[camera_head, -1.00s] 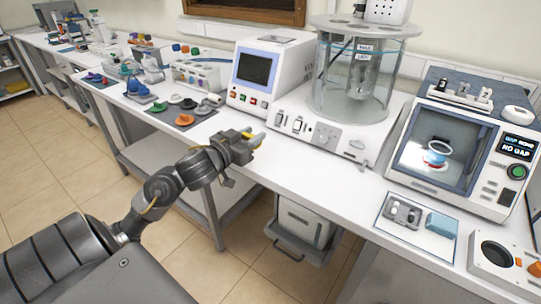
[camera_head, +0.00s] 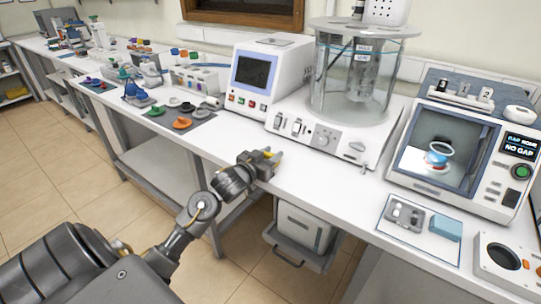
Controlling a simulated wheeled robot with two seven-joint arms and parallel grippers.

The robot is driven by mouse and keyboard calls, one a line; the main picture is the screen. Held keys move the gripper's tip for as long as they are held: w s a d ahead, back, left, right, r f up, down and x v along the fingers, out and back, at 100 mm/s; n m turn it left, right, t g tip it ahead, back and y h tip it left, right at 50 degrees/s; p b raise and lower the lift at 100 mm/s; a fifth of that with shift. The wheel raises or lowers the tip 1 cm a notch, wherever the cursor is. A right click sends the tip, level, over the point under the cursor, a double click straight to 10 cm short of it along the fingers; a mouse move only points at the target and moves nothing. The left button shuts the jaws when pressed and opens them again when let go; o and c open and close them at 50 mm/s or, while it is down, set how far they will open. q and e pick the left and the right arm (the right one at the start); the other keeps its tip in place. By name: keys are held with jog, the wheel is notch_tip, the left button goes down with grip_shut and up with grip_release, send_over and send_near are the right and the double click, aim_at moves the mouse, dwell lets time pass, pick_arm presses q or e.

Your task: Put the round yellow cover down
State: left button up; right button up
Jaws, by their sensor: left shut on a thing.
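My left gripper (camera_head: 268,160) is over the front edge of the white bench, in front of the large white machine. It is shut on the round yellow cover (camera_head: 277,154), of which only a small yellow part shows at the fingertips. The gripper hides the rest of the cover. A dark mat (camera_head: 194,124) lies on the bench to the left of the gripper. On it are several round covers, among them an orange one (camera_head: 182,123), a green one (camera_head: 157,111) and grey ones (camera_head: 200,113). My right gripper is not in view.
A white machine with a glass cylinder (camera_head: 330,70) and a box with a dark screen (camera_head: 257,70) stand behind. A chamber with a glass window (camera_head: 440,150) stands at right, with a small tray (camera_head: 389,233) before it. The bench front (camera_head: 310,175) is clear.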

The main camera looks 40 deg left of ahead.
pick_arm(q)
jog(key=shift+f, duration=0.15)
jog(key=o, duration=1)
